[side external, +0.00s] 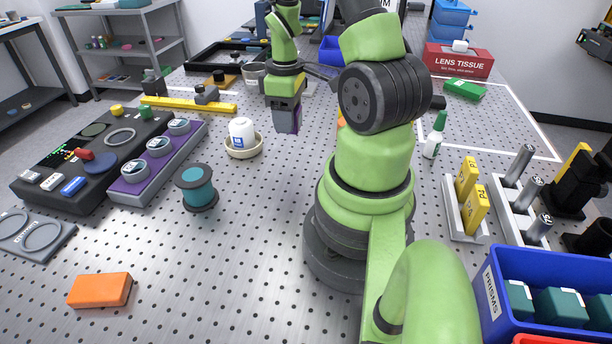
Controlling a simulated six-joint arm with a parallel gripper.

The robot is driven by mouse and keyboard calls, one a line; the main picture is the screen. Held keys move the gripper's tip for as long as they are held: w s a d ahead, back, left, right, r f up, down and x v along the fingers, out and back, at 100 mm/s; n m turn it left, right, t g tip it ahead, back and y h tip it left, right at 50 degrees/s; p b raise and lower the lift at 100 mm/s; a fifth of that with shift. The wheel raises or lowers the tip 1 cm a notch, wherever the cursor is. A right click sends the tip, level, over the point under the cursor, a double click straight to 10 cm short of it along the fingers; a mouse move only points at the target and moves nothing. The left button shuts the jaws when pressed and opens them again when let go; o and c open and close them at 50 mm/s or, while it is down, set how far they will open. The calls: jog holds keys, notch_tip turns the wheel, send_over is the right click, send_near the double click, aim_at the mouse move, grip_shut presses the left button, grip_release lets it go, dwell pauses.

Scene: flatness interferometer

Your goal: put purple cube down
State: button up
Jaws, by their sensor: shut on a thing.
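My gripper (286,92) points down above the perforated metal table (262,262), left of my arm's base. It is shut on the purple cube (287,121), whose lower part shows below the fingers. The cube looks held above the table, with its upper part hidden by the fingers. I cannot tell the exact gap beneath it.
A white bottle in a cream dish (243,146) and a teal spool (197,188) stand left of the cube. An orange block (100,290) lies front left. The table's front middle is clear.

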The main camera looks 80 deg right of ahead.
aim_at(290, 164)
notch_tip(290, 164, down, 9)
jog(key=shift+f, duration=0.1)
dwell(0.4)
jog(key=shift+f, duration=0.15)
jog(key=o, duration=1)
